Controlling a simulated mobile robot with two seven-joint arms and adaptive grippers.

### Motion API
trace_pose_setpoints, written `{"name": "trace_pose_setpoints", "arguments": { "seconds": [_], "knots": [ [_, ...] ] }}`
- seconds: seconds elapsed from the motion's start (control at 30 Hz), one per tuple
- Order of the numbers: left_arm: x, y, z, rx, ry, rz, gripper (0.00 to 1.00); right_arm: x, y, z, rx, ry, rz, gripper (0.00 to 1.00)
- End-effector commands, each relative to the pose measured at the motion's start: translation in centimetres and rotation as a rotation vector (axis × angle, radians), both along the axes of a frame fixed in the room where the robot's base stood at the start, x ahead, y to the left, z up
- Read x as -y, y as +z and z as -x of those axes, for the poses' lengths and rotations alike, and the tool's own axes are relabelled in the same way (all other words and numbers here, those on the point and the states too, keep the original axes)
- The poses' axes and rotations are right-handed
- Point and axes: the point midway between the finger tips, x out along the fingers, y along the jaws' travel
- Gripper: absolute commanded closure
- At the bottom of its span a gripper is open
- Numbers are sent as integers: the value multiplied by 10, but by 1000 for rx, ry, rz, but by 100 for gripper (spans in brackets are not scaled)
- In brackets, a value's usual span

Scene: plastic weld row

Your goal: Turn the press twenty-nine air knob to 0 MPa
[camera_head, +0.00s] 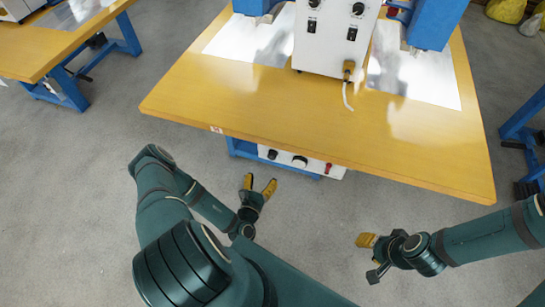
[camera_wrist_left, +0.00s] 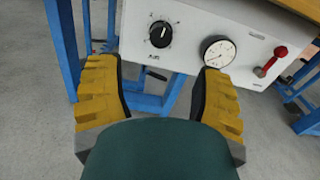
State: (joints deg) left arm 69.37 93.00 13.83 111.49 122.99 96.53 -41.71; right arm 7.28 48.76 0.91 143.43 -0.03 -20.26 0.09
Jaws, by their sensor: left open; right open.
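The air knob (camera_wrist_left: 160,34) is a black round knob with a white pointer line on a white panel, marked AIR beneath, with a dial scale around it. In the left wrist view its pointer is tilted up and to the right; the scale figures are too small to read surely. It also shows under the table in the head view (camera_head: 272,154). My left gripper (camera_head: 260,184) is open and empty, below and in front of the panel, apart from the knob. My right gripper (camera_head: 368,240) is open and empty, off to the right of the table front.
A round pressure gauge (camera_wrist_left: 218,51) and a red lever (camera_wrist_left: 271,62) sit right of the knob on the panel. The wooden tabletop (camera_head: 300,120) overhangs it. Blue legs (camera_wrist_left: 62,45) stand beside it. The grey floor (camera_head: 90,200) in front is clear.

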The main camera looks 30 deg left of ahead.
Motion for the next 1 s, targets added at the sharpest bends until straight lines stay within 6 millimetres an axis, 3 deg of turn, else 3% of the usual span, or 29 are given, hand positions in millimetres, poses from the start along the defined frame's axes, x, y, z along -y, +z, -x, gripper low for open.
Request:
{"name": "trace_pose_setpoints", "arguments": {
  "seconds": [0.3,0.5,0.7,1.0],
  "knots": [
    [-15,-1,-62,3,-2,-1,33,0,-15,-3,7,-2,2,58],
    [-22,-1,-92,2,-3,-2,33,1,-21,-4,9,-3,2,58],
    [-24,0,-106,1,-3,2,33,1,-24,-5,11,-3,3,58],
    [-25,0,-107,1,-3,2,33,1,-24,-5,11,-3,3,58]
  ]
}}
